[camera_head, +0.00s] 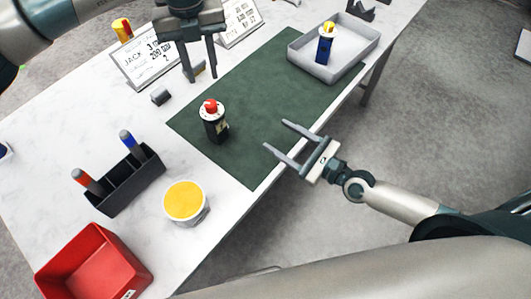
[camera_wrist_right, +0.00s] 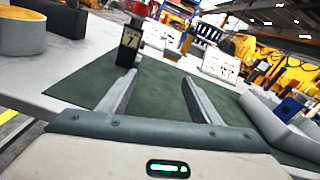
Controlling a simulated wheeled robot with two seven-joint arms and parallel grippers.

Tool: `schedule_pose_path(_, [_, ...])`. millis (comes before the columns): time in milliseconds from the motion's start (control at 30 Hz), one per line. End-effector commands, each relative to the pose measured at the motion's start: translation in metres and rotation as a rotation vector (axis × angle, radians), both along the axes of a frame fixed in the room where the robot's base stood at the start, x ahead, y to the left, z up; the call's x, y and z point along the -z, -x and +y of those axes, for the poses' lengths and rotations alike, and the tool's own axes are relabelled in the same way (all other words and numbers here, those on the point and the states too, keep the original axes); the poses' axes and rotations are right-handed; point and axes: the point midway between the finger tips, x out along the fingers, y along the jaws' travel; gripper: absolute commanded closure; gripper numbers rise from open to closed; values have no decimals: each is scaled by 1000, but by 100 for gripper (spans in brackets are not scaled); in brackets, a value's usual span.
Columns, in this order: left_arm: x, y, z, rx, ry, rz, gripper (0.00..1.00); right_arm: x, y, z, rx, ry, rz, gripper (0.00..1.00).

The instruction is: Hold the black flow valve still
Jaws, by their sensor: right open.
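The black flow valve (camera_head: 214,122) has a red top and a pale label. It stands upright on the green mat (camera_head: 262,110), and in the right wrist view (camera_wrist_right: 129,46) it is beyond my fingers, slightly left of centre. My right gripper (camera_head: 275,134) is open and empty over the mat's near edge, its fingers pointing toward the valve but apart from it. My left gripper (camera_head: 199,76) is open above the far side of the table, behind the valve and not touching it.
A grey tray (camera_head: 354,65) holds a blue part with a yellow top (camera_head: 326,43). A white tub with a yellow top (camera_head: 186,202), a black holder (camera_head: 122,185) and a red bin (camera_head: 95,270) stand at left.

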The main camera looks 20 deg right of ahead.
Motion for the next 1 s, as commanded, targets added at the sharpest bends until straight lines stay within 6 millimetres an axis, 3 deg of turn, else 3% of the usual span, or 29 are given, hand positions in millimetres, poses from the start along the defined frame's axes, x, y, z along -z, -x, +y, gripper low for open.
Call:
schedule_pose_path(100, [0, 0, 0, 0, 0, 0, 69, -4, 23, 33, -26, -113, 53, 42])
schedule_pose_path(300, [0, 0, 0, 0, 0, 0, 69, -9, 42, 58, -43, -207, 101, 42])
schedule_pose_path(1000, [0, 0, 0, 0, 0, 0, 69, -9, 35, 68, -44, -215, 105, 42])
